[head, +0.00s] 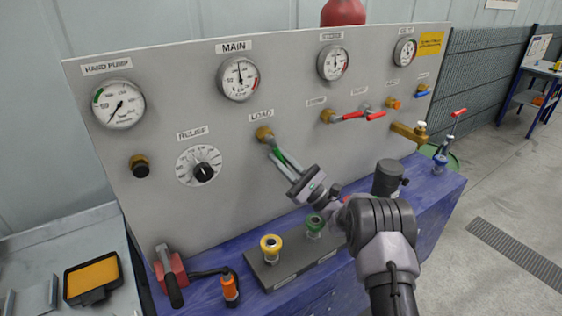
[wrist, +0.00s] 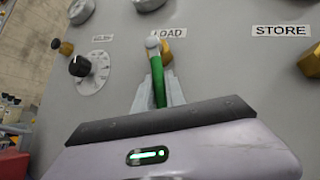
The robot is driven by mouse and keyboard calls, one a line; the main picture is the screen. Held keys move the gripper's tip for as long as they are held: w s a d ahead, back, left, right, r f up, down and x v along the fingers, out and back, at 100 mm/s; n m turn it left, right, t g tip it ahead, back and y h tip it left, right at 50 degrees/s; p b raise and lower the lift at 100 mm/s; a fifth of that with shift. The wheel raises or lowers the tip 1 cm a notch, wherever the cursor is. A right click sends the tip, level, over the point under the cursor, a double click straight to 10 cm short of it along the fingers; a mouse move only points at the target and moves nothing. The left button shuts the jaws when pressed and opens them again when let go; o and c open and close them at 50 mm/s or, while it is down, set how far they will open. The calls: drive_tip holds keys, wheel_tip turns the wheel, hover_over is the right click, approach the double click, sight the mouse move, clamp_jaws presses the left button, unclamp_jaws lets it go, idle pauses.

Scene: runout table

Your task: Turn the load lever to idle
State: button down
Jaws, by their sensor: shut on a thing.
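The green load lever (head: 279,156) hangs from its brass valve (head: 264,134) under the LOAD label on the grey panel. It slants down and to the right in the head view. In the wrist view the green lever (wrist: 157,75) points away from its pivot toward my gripper. My gripper (head: 286,168) is shut on the lever's handle, with one finger on each side, and this grip also shows in the wrist view (wrist: 158,93). The fingers hide the lower part of the handle.
The relief dial (head: 199,166) is left of the lever. Red-handled valves (head: 352,115) stand to the right. The MAIN gauge (head: 238,78) is above. A red hand pump (head: 171,270) is at the lower left.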

idle(0.4)
drive_tip(key=c, duration=1.4)
unclamp_jaws()
drive_tip(key=b+v, duration=0.3)
drive_tip(key=v, duration=1.4)
drive_tip(key=shift+a+f, duration=0.15)
drive_tip(key=shift+f, duration=0.1)
drive_tip(key=shift+s+d, duration=0.15)
drive_tip(key=shift+d, duration=0.05)
